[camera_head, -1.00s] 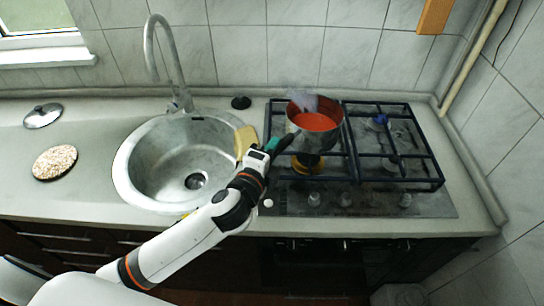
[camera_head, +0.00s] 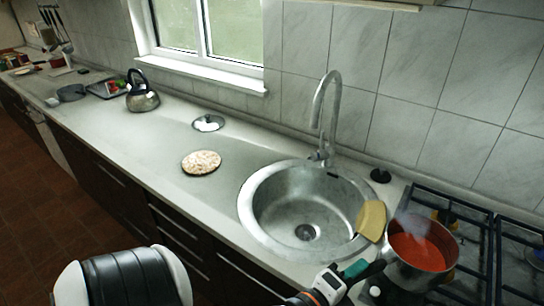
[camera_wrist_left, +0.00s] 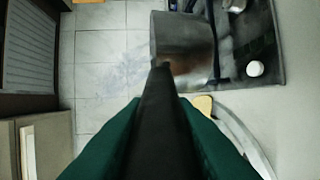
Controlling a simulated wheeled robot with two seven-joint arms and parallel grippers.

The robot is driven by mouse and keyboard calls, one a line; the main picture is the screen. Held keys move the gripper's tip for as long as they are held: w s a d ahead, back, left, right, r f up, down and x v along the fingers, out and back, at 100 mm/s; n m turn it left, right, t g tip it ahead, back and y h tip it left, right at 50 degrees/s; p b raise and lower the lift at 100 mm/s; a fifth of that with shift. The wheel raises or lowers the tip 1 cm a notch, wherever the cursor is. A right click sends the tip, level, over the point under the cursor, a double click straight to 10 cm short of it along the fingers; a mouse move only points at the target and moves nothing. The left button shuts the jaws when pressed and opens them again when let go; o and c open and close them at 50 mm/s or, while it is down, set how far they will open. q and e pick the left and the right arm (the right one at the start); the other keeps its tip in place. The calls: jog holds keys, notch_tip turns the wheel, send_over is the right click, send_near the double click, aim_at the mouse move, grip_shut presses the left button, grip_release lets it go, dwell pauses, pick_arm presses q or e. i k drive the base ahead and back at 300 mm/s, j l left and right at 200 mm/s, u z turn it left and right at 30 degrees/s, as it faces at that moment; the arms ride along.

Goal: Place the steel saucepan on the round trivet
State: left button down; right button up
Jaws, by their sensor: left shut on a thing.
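The steel saucepan (camera_head: 408,278) holds red-orange contents with steam above. It is at the left side of the stove, seemingly raised, and looks upright. My left gripper (camera_head: 360,270) is shut on its dark handle; in the left wrist view the green fingers flank the handle (camera_wrist_left: 158,115) and the pan's steel side (camera_wrist_left: 180,34) shows beyond. The round trivet (camera_head: 201,162), pale and speckled with a dark edge, lies flat on the counter left of the sink, apart from the pan. Nothing stands on it. My right gripper is not in view.
The sink (camera_head: 305,210) and its tall faucet (camera_head: 320,115) lie between pan and trivet. A yellow cloth or sponge (camera_head: 371,221) is on the sink's right rim. A lid (camera_head: 208,123) lies behind the trivet, and a kettle (camera_head: 142,96) stands farther left. The counter around the trivet is clear.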

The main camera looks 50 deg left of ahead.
aim_at(186, 171)
jog(key=j+u, duration=0.15)
jog(key=u, duration=0.6)
jog(key=i+j+u, duration=0.1)
jog(key=j+u, duration=0.15)
jog(key=j, duration=0.15)
jog(key=i+j+u, duration=0.35)
jog(key=j+u, duration=0.15)
jog(key=j, duration=0.2)
jog(key=i+j+u, duration=0.25)
jog(key=i+j, duration=0.2)
jog(key=j, duration=0.15)
